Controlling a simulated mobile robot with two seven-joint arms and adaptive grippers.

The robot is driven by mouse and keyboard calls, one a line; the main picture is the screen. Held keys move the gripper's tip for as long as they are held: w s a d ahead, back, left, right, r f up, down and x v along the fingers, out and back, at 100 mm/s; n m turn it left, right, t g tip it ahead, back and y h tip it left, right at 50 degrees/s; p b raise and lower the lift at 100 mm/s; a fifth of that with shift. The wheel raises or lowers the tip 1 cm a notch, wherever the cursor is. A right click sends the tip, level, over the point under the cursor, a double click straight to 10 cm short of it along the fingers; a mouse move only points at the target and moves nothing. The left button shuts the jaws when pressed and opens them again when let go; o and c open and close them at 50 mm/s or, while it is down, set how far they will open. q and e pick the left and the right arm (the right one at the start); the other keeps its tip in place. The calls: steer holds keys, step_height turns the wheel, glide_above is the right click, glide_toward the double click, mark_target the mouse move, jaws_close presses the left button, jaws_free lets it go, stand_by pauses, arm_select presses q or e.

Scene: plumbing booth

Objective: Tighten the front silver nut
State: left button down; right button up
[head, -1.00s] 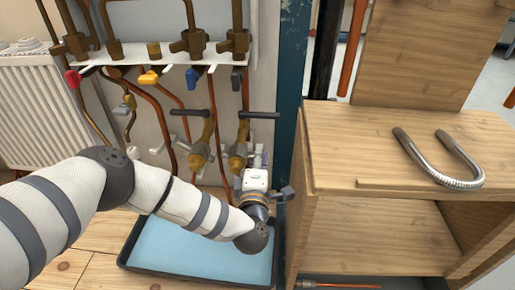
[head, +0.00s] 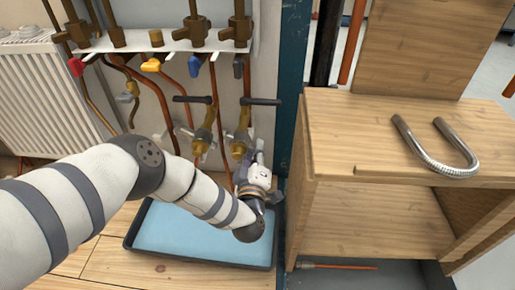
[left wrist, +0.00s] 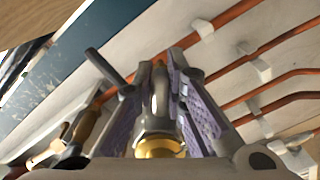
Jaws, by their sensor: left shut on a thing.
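Two brass valves with dark bar handles, the left one (head: 205,135) and the right one (head: 241,140), stand on copper pipes in the head view. My left gripper (head: 252,162) is just below the right valve. In the left wrist view the left gripper (left wrist: 160,80) has its purple-padded fingers on both sides of a grey metallic nut-like part (left wrist: 160,95) and is shut on it. A brass ring (left wrist: 157,146) shows below that part. In the head view the gripper and wrist hide the held part. My right gripper is not in view.
A black tray with a blue bottom (head: 190,235) lies on the floor under the pipes. A dark blue post (head: 291,90) stands close on the right. Beyond it is a wooden bench (head: 340,130) with a bent silver hose (head: 440,165). A white radiator (head: 40,95) is at left.

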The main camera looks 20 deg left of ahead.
arm_select(q)
steer(key=shift+f, duration=0.1)
stand_by(0.3)
steer(key=c, duration=1.6)
jaws_free()
steer(key=shift+c, duration=0.2)
